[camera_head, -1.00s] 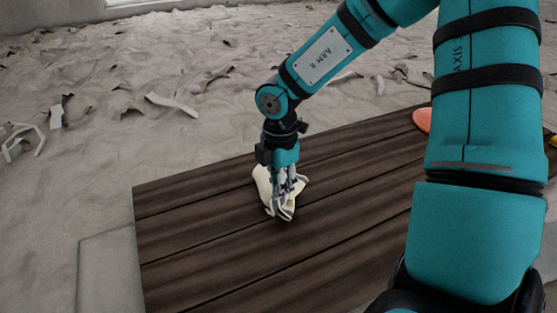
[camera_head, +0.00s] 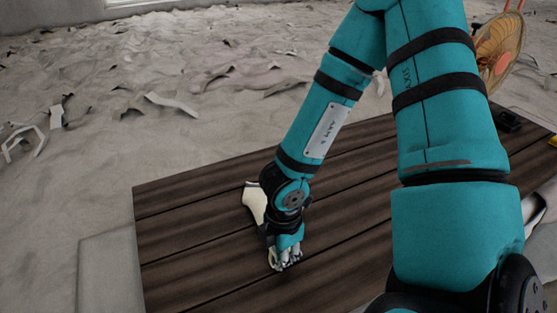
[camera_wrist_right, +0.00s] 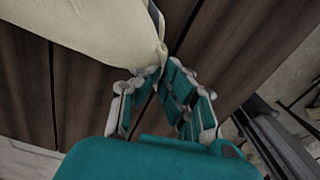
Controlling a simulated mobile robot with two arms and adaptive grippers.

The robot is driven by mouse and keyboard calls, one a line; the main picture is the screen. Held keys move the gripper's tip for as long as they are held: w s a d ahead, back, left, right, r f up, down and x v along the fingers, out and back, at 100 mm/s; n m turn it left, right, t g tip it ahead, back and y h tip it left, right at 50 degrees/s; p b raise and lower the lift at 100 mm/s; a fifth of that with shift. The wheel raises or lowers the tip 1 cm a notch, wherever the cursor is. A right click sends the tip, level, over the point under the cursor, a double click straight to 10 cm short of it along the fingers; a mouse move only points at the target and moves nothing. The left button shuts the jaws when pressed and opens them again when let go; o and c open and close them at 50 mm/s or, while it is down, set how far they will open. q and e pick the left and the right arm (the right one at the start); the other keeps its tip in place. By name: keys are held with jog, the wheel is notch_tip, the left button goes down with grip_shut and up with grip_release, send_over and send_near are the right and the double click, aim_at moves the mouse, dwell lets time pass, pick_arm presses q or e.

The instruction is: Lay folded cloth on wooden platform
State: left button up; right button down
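The cream cloth (camera_head: 254,203) lies on the dark wooden platform (camera_head: 190,230), with its far end showing to the left of my right wrist. The rest of it is hidden behind the wrist in the head view. My right gripper (camera_head: 284,262) points down close to the platform boards, nearer to me than the visible cloth. In the right wrist view the cloth (camera_wrist_right: 95,30) narrows to a corner at the fingertips (camera_wrist_right: 154,72), which are closed together on it. My left gripper is not in view.
A round brown fan-like object (camera_head: 499,45) stands beyond the platform at the upper right. A small black item (camera_head: 508,121) is near the platform's right end. Pale debris (camera_head: 170,103) lies on the sandy ground. The platform's left part is bare.

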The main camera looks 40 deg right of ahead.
jog(key=c, duration=1.1)
grip_release()
